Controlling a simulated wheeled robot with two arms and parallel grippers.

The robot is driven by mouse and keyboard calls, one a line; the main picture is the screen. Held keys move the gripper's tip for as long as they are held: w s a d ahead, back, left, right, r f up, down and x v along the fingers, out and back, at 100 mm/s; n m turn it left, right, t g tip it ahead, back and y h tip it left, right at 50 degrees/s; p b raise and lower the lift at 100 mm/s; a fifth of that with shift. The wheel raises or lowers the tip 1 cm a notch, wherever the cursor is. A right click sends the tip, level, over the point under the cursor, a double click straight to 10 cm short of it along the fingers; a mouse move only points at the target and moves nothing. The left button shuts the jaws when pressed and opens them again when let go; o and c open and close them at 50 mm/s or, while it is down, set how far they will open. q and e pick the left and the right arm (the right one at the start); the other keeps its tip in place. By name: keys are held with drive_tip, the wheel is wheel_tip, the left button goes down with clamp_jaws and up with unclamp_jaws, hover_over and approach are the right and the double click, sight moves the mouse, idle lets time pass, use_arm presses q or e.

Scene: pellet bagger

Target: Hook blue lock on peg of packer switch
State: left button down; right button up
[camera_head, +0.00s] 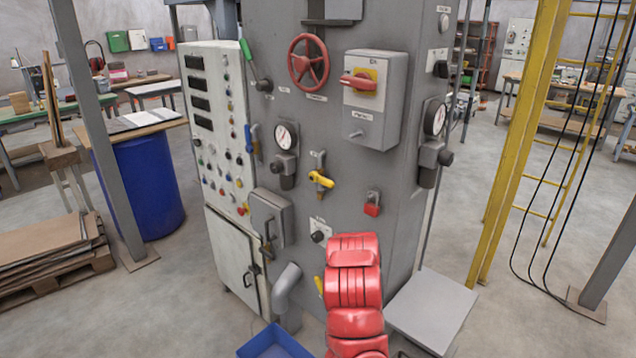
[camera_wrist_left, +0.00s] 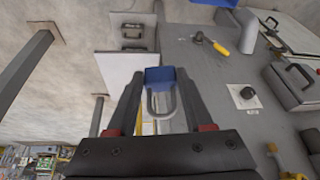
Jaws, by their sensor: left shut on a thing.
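The blue lock (camera_wrist_left: 159,76) is in the left wrist view, between the fingertips of my left gripper (camera_wrist_left: 160,84), which is shut on it. Its grey shackle (camera_wrist_left: 161,104) shows on the near side of the body. The packer switch (camera_head: 374,100) is a grey box on the column's front in the head view, with a red handle (camera_head: 358,83) on a yellow plate. A small peg (camera_head: 357,134) sticks out of the box's lower part, with nothing on it. My red arm hides the left gripper and lock in the head view. My right gripper is not in view.
A red lock (camera_head: 372,205) hangs on the column below the switch. A grey platform (camera_head: 432,308) stands low at right.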

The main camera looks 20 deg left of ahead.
use_arm(q)
drive_tip(key=w+r+m+p, duration=0.1)
drive_tip(key=w+r, duration=0.2)
drive_tip(key=r, duration=0.4)
drive_tip(key=w+d+r+m+p, duration=0.1)
drive_tip(key=w+r, duration=0.2)
drive_tip(key=r, duration=0.4)
drive_tip(key=w+r+m+p, duration=0.1)
drive_tip(key=w+r+p, duration=0.15)
drive_tip(key=r, duration=0.55)
drive_tip(key=s+a+r+y+p, duration=0.1)
drive_tip(key=s+a+r+p, duration=0.3)
drive_tip(key=a+r, duration=0.75)
drive_tip(key=w+d+f+p, duration=0.1)
drive_tip(key=w+f+p, duration=0.2)
drive_tip(key=w+p, duration=0.4)
drive_tip(key=shift+w+d+n+t, duration=0.15)
drive_tip(key=shift+w+n+t, duration=0.15)
drive_tip(key=shift+w, duration=0.65)
